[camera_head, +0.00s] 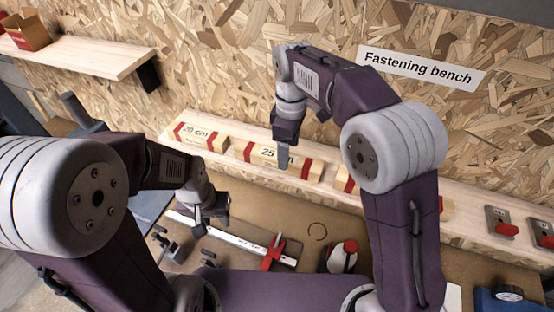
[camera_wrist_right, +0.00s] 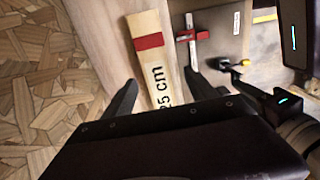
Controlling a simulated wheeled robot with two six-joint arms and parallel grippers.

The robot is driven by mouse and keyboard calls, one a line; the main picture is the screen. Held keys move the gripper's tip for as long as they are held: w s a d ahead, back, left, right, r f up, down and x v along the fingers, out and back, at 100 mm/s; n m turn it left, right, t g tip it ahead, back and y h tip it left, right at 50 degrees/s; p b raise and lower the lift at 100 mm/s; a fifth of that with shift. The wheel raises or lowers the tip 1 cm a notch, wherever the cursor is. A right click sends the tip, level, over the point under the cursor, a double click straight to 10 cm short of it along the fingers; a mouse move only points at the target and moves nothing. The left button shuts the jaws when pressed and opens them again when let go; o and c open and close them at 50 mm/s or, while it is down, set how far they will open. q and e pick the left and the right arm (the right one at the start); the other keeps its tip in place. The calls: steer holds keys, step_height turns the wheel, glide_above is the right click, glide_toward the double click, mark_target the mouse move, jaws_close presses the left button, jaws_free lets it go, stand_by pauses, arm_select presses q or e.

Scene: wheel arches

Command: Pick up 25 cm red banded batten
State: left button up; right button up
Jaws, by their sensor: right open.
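The 25 cm batten (camera_head: 258,154) is a pale wooden block with red bands, lying on the wooden shelf at the back of the bench. My right gripper (camera_head: 284,153) points down over it and hides part of it. In the right wrist view the batten (camera_wrist_right: 151,60) shows its "25 cm" label and one red band. It lies between the two spread fingers of my open right gripper (camera_wrist_right: 160,92); contact cannot be told. My left gripper (camera_head: 211,219) is low over the bench near a white bar; whether it is open or shut is unclear.
A 20 cm batten (camera_head: 201,136) lies to the left on the same shelf, another banded batten (camera_head: 344,180) to the right. A red clamp (camera_head: 273,254) is on the white bar (camera_head: 240,243). Red-button switches (camera_head: 503,226) are at the right. An upper shelf (camera_head: 85,55) is at the left.

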mark_target(291, 159)
steer(key=f, duration=0.1)
steer(key=w+d+f, duration=0.1)
steer(key=f+p, duration=0.1)
steer(key=shift+w+d+f, duration=0.15)
steer(key=shift+d+f, duration=0.1)
steer(key=shift+d, duration=0.15)
steer(key=shift+s+a+f, duration=0.45)
steer(key=shift+s+a, duration=0.2)
steer(key=shift+a, duration=0.15)
steer(key=shift+s+a, duration=0.15)
steer(key=shift+c, duration=0.3)
steer(key=c, duration=0.5)
steer(key=shift+w+d+f, duration=0.1)
steer(key=shift+w+d, duration=0.3)
steer(key=shift+d, duration=0.1)
jaws_close()
arm_select(q)
steer(key=shift+w+d+r, duration=0.2)
steer(key=shift+d+r, duration=0.05)
steer(key=shift+r, duration=0.5)
arm_select(e)
steer(key=shift+s, duration=0.1)
steer(key=shift+a, duration=0.1)
